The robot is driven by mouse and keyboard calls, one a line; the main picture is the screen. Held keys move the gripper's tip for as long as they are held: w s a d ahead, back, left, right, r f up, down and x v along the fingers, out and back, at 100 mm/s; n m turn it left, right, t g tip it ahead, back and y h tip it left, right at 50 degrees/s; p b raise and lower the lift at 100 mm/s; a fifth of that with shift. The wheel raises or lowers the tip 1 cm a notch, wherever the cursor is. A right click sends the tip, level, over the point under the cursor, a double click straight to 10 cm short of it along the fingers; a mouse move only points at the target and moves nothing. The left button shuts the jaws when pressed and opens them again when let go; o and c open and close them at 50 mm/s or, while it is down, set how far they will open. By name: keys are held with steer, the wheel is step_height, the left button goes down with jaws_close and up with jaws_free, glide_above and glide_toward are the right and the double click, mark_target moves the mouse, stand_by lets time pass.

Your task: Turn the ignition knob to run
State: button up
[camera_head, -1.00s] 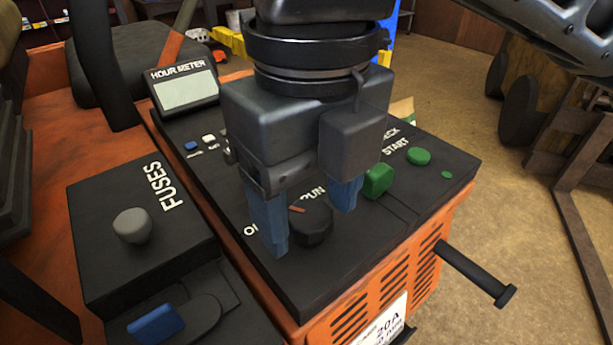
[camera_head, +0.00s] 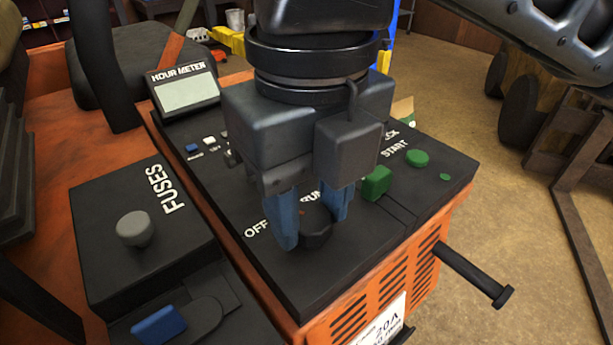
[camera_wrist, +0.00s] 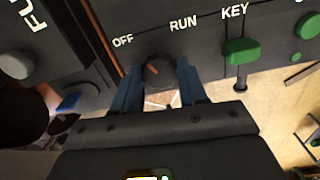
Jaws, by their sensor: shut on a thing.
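The ignition knob (camera_head: 317,230) is a dark round knob on the black control panel (camera_head: 262,262). In the wrist view the knob (camera_wrist: 159,72) sits below and between the white OFF and RUN labels. Its orange pointer mark is on its left side, toward OFF. My gripper (camera_head: 313,228) comes down from above, with its two blue fingers on either side of the knob, shut on it. The fingers hide part of the knob and of the RUN label in the head view.
A green key switch (camera_head: 377,183) and a green start button (camera_head: 418,158) lie right of the knob. The fuse box (camera_head: 105,235) with a grey knob (camera_head: 134,229) is at left. An hour meter (camera_head: 185,93) stands behind. A black bar (camera_head: 470,274) juts from the orange side.

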mark_target(311, 217)
steer(key=m+p, duration=0.1)
steer(key=m, duration=0.2)
steer(key=m+p, duration=0.2)
steer(key=shift+r+m, duration=0.2)
steer(key=shift+m, duration=0.2)
steer(key=m+p, duration=0.3)
steer(key=m, duration=0.2)
steer(key=shift+f, duration=0.1)
stand_by(0.3)
steer(key=o, duration=1)
steer(key=shift+f, duration=0.1)
steer(key=shift+o, duration=0.2)
step_height(311, 217, up, 8)
steer(key=shift+f, duration=0.1)
